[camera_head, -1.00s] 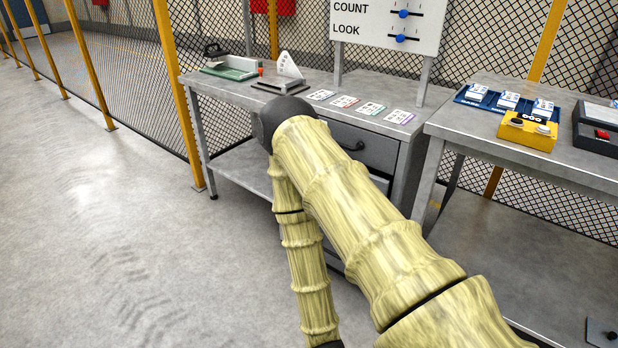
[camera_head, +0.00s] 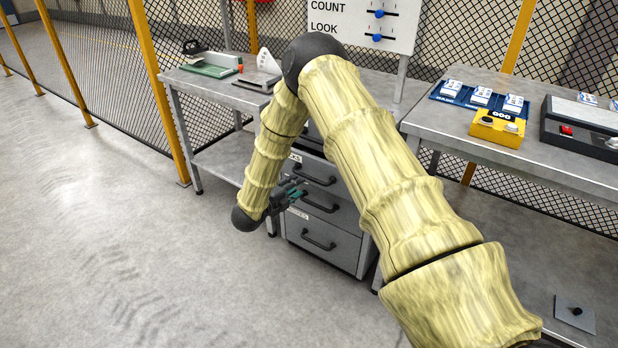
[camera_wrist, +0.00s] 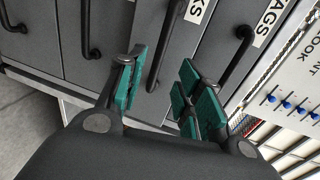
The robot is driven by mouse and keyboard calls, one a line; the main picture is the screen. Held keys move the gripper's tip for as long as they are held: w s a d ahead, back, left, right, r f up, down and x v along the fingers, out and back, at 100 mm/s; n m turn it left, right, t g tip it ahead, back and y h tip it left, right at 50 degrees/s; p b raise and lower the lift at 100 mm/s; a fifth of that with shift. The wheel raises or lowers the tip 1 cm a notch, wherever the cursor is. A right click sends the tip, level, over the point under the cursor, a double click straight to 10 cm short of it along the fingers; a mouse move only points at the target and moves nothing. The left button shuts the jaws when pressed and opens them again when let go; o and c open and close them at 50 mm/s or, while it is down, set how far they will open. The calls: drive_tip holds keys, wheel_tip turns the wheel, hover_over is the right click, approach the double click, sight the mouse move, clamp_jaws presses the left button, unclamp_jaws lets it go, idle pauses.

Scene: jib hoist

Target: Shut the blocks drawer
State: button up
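How far this drawer stands out is hard to tell. My gripper (camera_head: 292,191) is at the left front of the drawers. Its green-padded fingers are spread in the wrist view (camera_wrist: 162,85) with nothing between the pads. The handle lies ahead, in the gap between the fingers. My arm hides the cabinet's upper part.
A drawer labelled "AGS" (camera_wrist: 268,22) is above, and further drawers with handles (camera_head: 318,240) are below. The left bench (camera_head: 232,92) holds small equipment. The right bench (camera_head: 470,135) holds a blue tray (camera_head: 445,99) and a yellow box (camera_head: 497,129). The floor at left is clear.

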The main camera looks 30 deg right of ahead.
sight(308, 178)
drive_tip(key=x, duration=0.9)
drive_tip(key=shift+f, duration=0.1)
clamp_jaws()
